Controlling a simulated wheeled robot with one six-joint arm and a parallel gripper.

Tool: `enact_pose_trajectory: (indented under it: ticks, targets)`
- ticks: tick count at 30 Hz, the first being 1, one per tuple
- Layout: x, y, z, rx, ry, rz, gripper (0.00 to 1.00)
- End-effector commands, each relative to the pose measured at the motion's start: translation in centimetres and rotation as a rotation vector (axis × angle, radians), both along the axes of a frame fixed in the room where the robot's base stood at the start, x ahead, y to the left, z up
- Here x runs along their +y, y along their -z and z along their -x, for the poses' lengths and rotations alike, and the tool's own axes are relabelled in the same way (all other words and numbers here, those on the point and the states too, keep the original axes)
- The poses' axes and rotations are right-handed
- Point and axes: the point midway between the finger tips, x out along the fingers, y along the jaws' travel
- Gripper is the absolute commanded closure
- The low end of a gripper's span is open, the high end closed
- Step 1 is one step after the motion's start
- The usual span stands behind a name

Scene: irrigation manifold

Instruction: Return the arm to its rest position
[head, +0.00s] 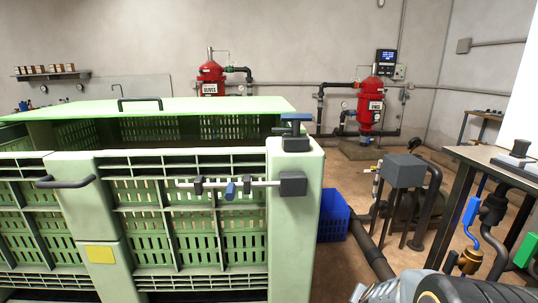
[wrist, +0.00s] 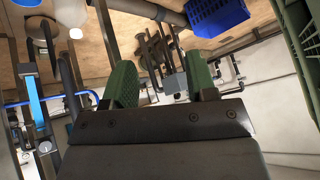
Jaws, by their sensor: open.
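My gripper (wrist: 165,88) shows in the wrist view. Its two green fingers stand well apart with nothing between them. Through the gap I see pipework and a grey box in the distance, and the picture is turned, with the floor at the top. In the head view only part of my arm (head: 450,290) shows at the bottom right edge. The gripper itself is out of that view.
A large green slatted crate (head: 295,230) fills the left and middle of the head view. A blue crate (head: 333,216) stands beside it. A workbench (head: 500,166) is at right. Red filter tanks (head: 370,103) stand by the back wall. Floor shows between.

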Motion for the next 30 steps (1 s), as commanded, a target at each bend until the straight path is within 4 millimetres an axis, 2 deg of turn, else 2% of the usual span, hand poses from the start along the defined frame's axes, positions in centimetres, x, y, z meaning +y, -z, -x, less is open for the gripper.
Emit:
enact_pose_trajectory:
  ticks: [1,3,5,6,10,12,15,18,21,29,30]
  targets:
    - [2.4,-3.5,0.4,0.041,-0.093,-0.054,0.48]
    - [5.6,-6.7,1.9,0.136,-0.220,-0.116,0.48]
    - [7.9,-10.0,3.8,0.229,-0.323,-0.143,0.48]
    - [9.1,-12.4,5.2,0.293,-0.385,-0.145,0.48]
    - [11.2,-20.1,9.4,0.451,-0.536,-0.082,0.48]
    - [11.7,-23.4,10.6,0.476,-0.590,-0.028,0.48]
    - [12.3,-27.2,10.9,0.437,-0.643,0.040,0.48]
    - [13.1,-29.8,11.0,0.391,-0.674,0.067,0.48]
    - [13.6,-31.2,11.0,0.365,-0.694,0.079,0.48]
    - [14.0,-31.5,11.0,0.358,-0.708,0.083,0.48]
    - [13.9,-31.5,11.0,0.358,-0.708,0.083,0.51]
